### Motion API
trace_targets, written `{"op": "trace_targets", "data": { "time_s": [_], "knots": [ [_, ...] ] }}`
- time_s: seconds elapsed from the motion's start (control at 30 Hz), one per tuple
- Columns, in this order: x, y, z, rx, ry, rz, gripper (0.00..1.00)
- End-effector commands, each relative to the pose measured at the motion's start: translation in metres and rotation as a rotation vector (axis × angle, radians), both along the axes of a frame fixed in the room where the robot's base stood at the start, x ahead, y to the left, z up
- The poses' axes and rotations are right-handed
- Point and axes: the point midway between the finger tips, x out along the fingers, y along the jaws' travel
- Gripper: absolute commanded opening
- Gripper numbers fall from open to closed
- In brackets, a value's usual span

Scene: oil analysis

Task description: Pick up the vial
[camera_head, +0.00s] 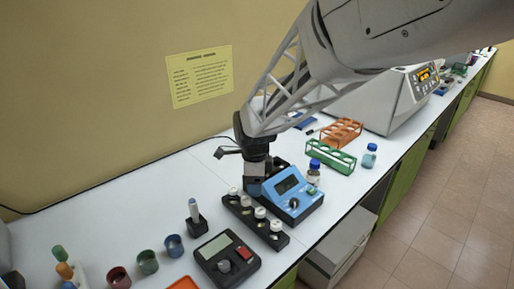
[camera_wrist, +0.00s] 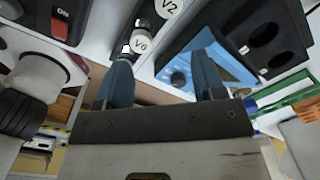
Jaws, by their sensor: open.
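Several white-capped vials stand in a black rack (camera_head: 271,236) on the bench; one vial cap (camera_head: 260,212) shows near its middle. In the wrist view, caps labelled V0 (camera_wrist: 142,43) and V2 (camera_wrist: 169,8) are readable. My gripper (camera_head: 254,192) is pointed down at the back end of the rack, beside the blue device (camera_head: 292,197). In the wrist view, its two blue fingers (camera_wrist: 162,68) are apart with no vial seen between them. V0 lies just beyond the left fingertip. The arm's end partly hides the back of the rack and device.
A black scale-like device (camera_head: 226,258) with a red button stands in front. A brown blue-capped bottle (camera_head: 313,173), a green rack (camera_head: 331,157), an orange rack (camera_head: 341,133) and a blue bottle (camera_head: 369,156) stand beyond. Coloured cups (camera_head: 148,262) stand at left. The bench along the wall is fairly clear.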

Motion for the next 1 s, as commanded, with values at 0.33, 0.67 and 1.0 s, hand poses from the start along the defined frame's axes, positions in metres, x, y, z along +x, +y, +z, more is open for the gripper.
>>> {"op": "trace_targets", "data": {
  "time_s": [0.33, 0.67, 1.0],
  "knots": [
    [0.015, 0.028, -0.021, -0.005, 0.018, -0.137, 0.63],
    [0.015, 0.027, -0.022, -0.005, 0.018, -0.137, 0.63],
    [0.015, 0.027, -0.046, -0.006, 0.02, -0.136, 0.63]
  ]
}}
